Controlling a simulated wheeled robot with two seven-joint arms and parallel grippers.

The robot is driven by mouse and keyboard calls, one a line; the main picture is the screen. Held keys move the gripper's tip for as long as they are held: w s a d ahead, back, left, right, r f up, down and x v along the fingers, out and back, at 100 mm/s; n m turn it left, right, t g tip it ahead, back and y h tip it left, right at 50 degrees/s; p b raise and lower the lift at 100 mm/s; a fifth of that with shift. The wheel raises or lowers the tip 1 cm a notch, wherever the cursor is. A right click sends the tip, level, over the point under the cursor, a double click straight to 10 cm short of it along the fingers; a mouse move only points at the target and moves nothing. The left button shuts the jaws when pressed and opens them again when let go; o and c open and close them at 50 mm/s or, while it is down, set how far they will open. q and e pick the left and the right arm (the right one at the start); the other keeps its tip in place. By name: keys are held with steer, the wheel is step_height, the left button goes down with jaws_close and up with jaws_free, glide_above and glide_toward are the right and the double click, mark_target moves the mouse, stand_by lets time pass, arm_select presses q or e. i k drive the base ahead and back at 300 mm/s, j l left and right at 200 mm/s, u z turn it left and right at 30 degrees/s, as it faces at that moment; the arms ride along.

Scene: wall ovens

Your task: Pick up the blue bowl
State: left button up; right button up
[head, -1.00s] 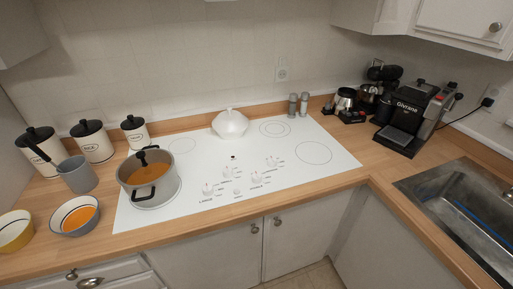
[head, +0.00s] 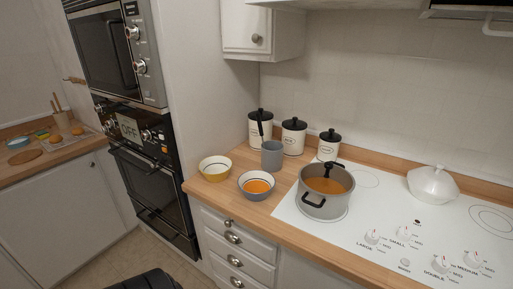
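The blue bowl (head: 256,196), grey-blue outside with a pale inside and a dark rim line, stands upright on the wooden counter left of the stove. It holds orange food. A yellow bowl (head: 214,176) stands just left of it, and a grey pot (head: 325,203) with orange contents and a ladle stands to its right on the cooktop. A small light-blue dish (head: 18,143) sits on the far left counter. Neither of my grippers can be made out.
A grey utensil cup (head: 272,155) stands right behind the blue bowl, with several white canisters (head: 293,139) at the wall. Drawers (head: 232,238) are below the counter. A tall oven cabinet stands left. A dark, unclear shape (head: 155,283) shows at the bottom edge.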

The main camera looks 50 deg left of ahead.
mark_target(255, 185)
steer(key=l+u, duration=0.1)
steer(key=u, duration=1.45)
steer(key=k+j, duration=0.05)
steer(key=j, duration=0.05)
